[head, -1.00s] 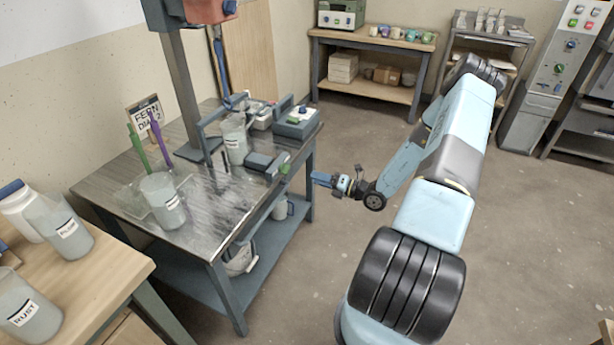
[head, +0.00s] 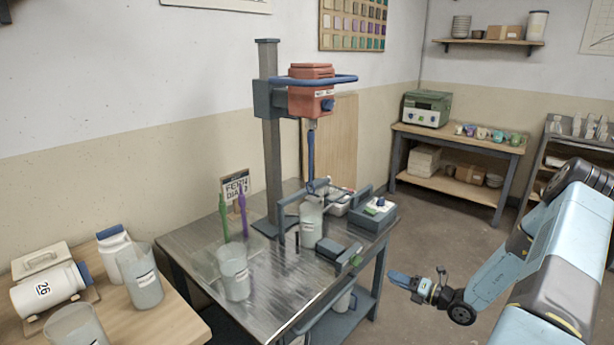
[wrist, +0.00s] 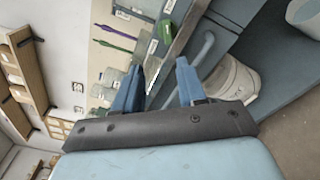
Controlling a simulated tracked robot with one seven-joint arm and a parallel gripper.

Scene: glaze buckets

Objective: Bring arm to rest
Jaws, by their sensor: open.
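My gripper (head: 413,284) is to the right of the metal work table (head: 196,236), off its right edge and over the floor. In the wrist view my gripper (wrist: 159,88) shows two blue fingers standing apart with nothing between them. The light blue arm (head: 530,262) reaches in from the lower right. The gripper touches nothing that I can see.
On the table stand a red-headed mixer (head: 311,92), a bucket under it (head: 311,222), another bucket (head: 234,272) and a control box (head: 376,214). A wooden bench (head: 178,318) with jars is at lower left. The floor between table and back shelves is clear.

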